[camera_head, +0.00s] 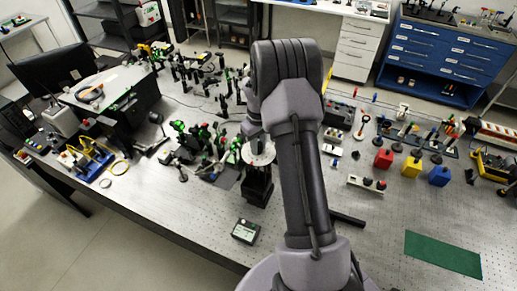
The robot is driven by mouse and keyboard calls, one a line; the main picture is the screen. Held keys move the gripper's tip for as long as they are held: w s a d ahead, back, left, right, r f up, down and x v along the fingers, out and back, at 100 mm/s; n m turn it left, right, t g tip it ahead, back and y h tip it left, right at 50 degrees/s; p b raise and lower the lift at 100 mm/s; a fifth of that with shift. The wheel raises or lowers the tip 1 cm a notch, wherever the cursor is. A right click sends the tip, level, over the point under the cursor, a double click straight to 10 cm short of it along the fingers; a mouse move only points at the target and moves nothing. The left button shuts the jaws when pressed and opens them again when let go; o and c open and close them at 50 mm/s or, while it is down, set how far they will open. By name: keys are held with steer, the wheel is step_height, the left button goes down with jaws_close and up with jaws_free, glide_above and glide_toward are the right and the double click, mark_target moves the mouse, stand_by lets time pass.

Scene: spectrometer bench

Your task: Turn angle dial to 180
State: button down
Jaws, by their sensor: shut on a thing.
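The angle dial (262,159) is a pale round disc with markings on top of a black post-like mount (257,187), near the middle of the bench. My gripper (257,140) points down onto the dial's centre and is shut on it. The fingertips are small and partly hidden by my wrist and the dial's far edge is covered. The scale numbers and any pointer are too small to read, so the dial's setting cannot be told.
Green and black optics mounts (195,140) crowd the bench left of the dial. A small dark box (245,231) sits in front. Red (383,158), yellow (411,167) and blue (439,176) blocks stand right. A green mat (442,254) lies front right.

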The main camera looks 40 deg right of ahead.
steer(key=m+b, duration=0.4)
steer(key=m, duration=0.1)
steer(key=shift+f+m, duration=0.1)
steer(key=shift+m, duration=0.2)
steer(key=m+b, duration=0.3)
steer(key=m, duration=0.2)
steer(key=m+b, duration=0.3)
steer(key=m, duration=0.2)
steer(key=shift+m, duration=0.4)
steer(key=shift+m+b, duration=0.95)
steer(key=shift+m, duration=1.35)
steer(key=c, duration=1.2)
jaws_free()
